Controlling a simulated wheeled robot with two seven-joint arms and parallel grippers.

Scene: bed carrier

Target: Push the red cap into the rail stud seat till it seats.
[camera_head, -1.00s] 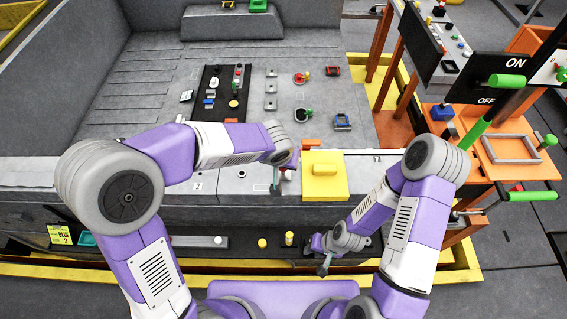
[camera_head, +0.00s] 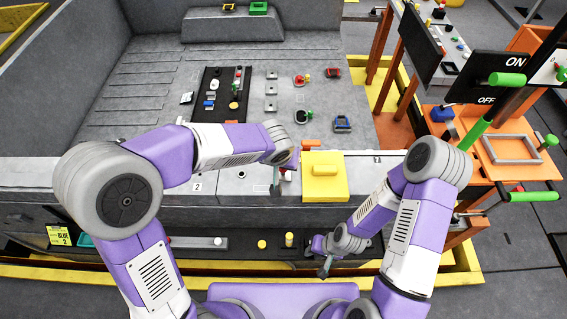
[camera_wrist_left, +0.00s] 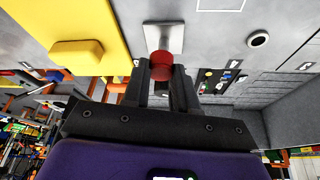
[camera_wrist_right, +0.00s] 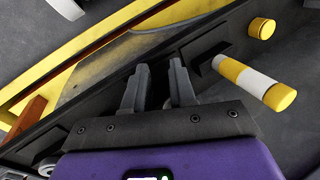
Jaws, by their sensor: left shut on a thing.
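The red cap (camera_wrist_left: 161,65) is between the fingertips of my left gripper (camera_wrist_left: 160,72), which is shut on it. Just beyond the cap, a pale stud on a square grey plate (camera_wrist_left: 163,38) lines up with it in the left wrist view. The cap appears at or against the stud; I cannot tell how deep it sits. In the head view my left gripper (camera_head: 276,184) is over the rail, left of the yellow block, and mostly hides cap and seat. My right gripper (camera_head: 325,266) is low in front of the rail, open and empty; its parted fingers (camera_wrist_right: 159,70) show in the right wrist view.
A yellow block (camera_head: 325,180) stands on the rail close to the right of my left gripper. A yellow-and-white striped peg (camera_wrist_right: 255,83) is beside my right gripper. An orange stand (camera_head: 515,165) with green handles is at right. The grey bed behind holds small parts.

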